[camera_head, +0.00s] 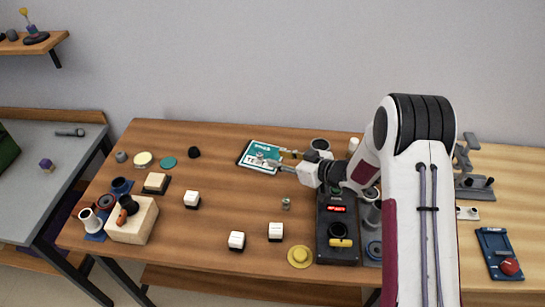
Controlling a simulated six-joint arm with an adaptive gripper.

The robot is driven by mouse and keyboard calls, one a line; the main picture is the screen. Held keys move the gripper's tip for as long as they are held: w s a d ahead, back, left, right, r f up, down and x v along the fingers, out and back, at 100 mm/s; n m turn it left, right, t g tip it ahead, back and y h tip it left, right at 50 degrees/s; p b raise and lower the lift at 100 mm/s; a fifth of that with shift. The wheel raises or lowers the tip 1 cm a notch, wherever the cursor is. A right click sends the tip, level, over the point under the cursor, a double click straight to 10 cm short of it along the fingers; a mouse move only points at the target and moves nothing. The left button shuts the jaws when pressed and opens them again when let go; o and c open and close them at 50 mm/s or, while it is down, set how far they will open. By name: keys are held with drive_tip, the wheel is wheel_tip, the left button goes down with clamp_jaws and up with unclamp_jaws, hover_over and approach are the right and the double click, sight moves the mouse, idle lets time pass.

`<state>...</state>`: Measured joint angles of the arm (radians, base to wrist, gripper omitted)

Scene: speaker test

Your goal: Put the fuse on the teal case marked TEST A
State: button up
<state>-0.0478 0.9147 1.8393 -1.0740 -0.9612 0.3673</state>
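The teal case (251,147) lies flat near the back middle of the table, with white lettering too small to read fully. My gripper (274,158) reaches in from the right over the case's right part. Its two thin fingers look spread apart, so it appears open. A small pale shape (260,156) shows on the case by the fingertips; I cannot tell whether it is the fuse or print. A small greyish cylinder (286,203) stands on the bare table in front of my gripper; whether it is the fuse is unclear.
A black device (338,223) with a red display stands right of centre. White-topped blocks (192,199), a yellow disc (300,256) and a wooden block (145,222) are spread around. Bare table lies left of the case.

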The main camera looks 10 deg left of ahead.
drive_tip(key=shift+v, duration=1.15)
drive_tip(key=s+d+r+m+t+h, duration=0.1)
drive_tip(key=d+r+m+t+h, duration=0.25)
drive_tip(key=d+r+h, duration=0.9)
drive_tip(key=s+d+r+m+g, duration=0.2)
drive_tip(key=s+d+r+m, duration=0.2)
drive_tip(key=s+d+r, duration=0.75)
drive_tip(key=s+a+m+g+y, duration=0.1)
drive_tip(key=s+g, duration=0.1)
drive_tip(key=s, duration=1.2)
drive_tip(key=s+a+m+g, duration=0.1)
drive_tip(key=s+a+m, duration=0.1)
drive_tip(key=s, duration=1.2)
drive_tip(key=shift+a+f+g+y, duration=0.15)
drive_tip(key=shift+a+g+y, duration=0.05)
drive_tip(key=shift+g+y, duration=0.15)
drive_tip(key=shift+s, duration=0.1)
